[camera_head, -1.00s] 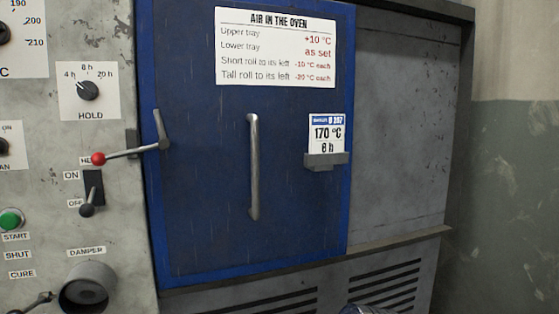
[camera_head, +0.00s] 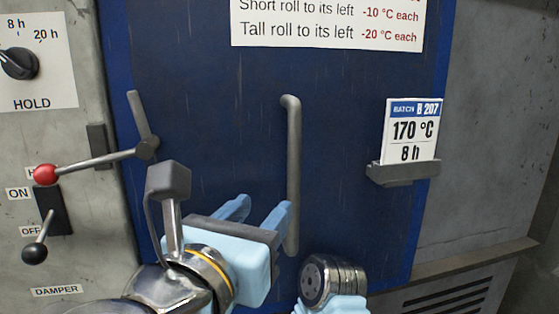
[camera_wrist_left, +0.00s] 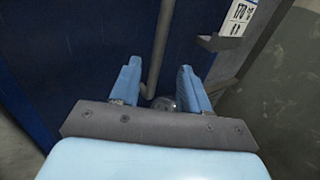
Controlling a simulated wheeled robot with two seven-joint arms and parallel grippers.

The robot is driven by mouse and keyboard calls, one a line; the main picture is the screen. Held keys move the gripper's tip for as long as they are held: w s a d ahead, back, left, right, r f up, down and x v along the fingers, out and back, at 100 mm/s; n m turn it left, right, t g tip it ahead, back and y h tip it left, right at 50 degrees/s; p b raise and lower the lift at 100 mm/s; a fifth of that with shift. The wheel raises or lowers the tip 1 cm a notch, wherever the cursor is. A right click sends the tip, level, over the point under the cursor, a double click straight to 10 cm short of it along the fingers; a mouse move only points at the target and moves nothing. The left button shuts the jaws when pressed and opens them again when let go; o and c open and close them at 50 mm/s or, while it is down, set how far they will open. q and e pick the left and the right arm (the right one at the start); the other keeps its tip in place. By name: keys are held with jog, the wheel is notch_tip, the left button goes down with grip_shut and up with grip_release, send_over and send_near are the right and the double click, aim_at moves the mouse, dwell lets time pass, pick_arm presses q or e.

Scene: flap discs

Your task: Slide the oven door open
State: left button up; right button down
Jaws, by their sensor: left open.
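The blue oven door (camera_head: 220,90) fills the middle of the head view and looks shut. Its upright grey bar handle (camera_head: 293,150) stands near the door's middle. My left gripper (camera_head: 262,208) is open, with its light blue fingers just left of and in front of the handle's lower part. In the left wrist view the handle (camera_wrist_left: 161,45) runs down between the two open fingers (camera_wrist_left: 160,88) towards its lower mount. I cannot tell whether a finger touches it. A rounded metal and light blue arm part of mine shows at lower middle; no right gripper fingers show.
A red-knobbed lever (camera_head: 95,163) reaches from the door's left edge over the control panel. A black switch (camera_head: 52,210) and the hold dial (camera_head: 20,63) are on the panel. A card holder (camera_head: 403,172) juts out right of the handle. A ledge (camera_head: 470,260) runs at lower right.

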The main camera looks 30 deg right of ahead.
aim_at(292, 177)
pick_arm(q)
jog(key=p+x, duration=0.1)
jog(key=x, duration=1.2)
jog(key=shift+w+d+r, duration=0.1)
jog(key=shift+w+d, duration=0.1)
jog(key=shift+d, duration=0.05)
grip_shut()
